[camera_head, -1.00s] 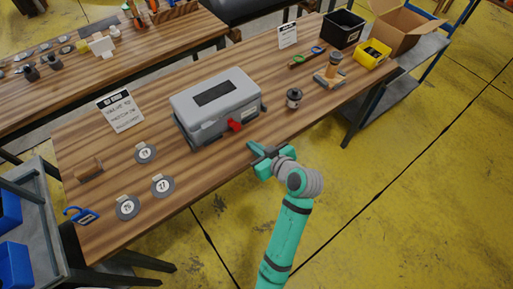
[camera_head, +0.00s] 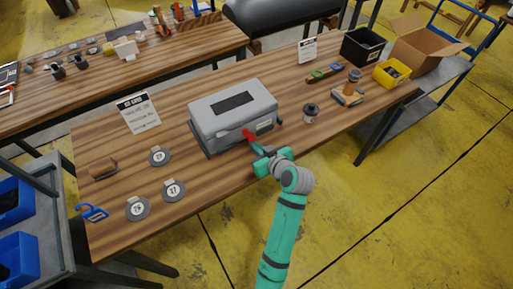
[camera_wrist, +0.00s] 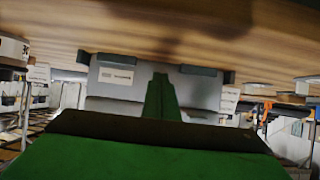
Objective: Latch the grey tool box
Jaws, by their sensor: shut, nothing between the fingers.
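The grey tool box (camera_head: 205,126) stands on the wooden table with its lid down. A red latch handle (camera_head: 249,136) sticks out from its front side; I cannot tell its exact angle. My gripper (camera_head: 259,151) is shut and empty, just in front of and below the red handle in the picture, close to it. I cannot tell whether they touch. In the wrist view the box's grey front (camera_wrist: 112,90) is ahead, and my closed green fingers (camera_wrist: 161,98) point at it. The red handle does not show there.
The wooden table (camera_head: 225,178) bears several round numbered discs (camera_head: 174,191) at left and a dark cylindrical part (camera_head: 311,113) right of the box. A sign (camera_head: 138,112) stands behind left. A black bin (camera_head: 362,47) and yellow bin (camera_head: 391,73) are at the far right.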

